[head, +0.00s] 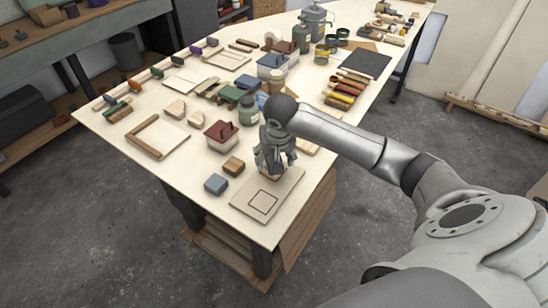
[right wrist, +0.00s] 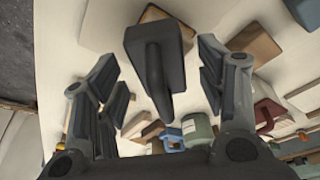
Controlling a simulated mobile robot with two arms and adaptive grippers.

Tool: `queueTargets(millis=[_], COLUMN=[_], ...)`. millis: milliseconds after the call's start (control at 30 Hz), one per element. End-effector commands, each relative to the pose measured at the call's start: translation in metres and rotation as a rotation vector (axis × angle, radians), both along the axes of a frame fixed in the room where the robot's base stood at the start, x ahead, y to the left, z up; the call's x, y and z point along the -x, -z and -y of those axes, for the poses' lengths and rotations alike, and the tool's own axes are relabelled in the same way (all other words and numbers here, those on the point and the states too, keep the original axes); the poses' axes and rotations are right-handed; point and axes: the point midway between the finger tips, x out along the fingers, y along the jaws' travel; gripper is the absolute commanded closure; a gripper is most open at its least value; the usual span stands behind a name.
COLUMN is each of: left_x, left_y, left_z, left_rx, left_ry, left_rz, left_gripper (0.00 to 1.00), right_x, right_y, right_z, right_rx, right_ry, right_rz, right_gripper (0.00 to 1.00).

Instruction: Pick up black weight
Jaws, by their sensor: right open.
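The black weight (right wrist: 155,62), a dark block with a handle-like bar, shows in the right wrist view between the two fingers of my right gripper (right wrist: 158,78). Gaps show on both sides of the weight, and the fingers are open. In the head view my right gripper (head: 272,160) points down over the near end of the table, by the board with a square outline (head: 268,196). The weight cannot be made out there behind the gripper. My left gripper is in neither view.
A blue block (head: 216,184), a brown block (head: 233,166) and a dark red box with a handle (head: 221,135) stand left of the gripper.

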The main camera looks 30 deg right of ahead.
Motion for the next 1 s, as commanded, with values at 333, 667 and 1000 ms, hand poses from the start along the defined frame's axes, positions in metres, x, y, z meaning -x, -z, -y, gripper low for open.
queueTargets(millis=[333, 667, 1000], left_x=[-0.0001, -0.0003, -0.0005], left_y=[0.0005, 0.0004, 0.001], left_z=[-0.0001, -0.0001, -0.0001], left_rx=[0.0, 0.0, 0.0], left_ry=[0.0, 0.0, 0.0], left_rz=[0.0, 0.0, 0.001], left_gripper=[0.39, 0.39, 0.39], right_x=[-0.0003, -0.0002, -0.0012], right_y=[0.0003, 0.0001, -0.0019], right_z=[-0.0002, -0.0002, 0.0], right_rx=[0.0, -0.001, 0.0], right_ry=[0.0, 0.001, 0.0], right_rz=[0.001, 0.0, 0.005], right_gripper=[0.55, 0.97, 1.0])
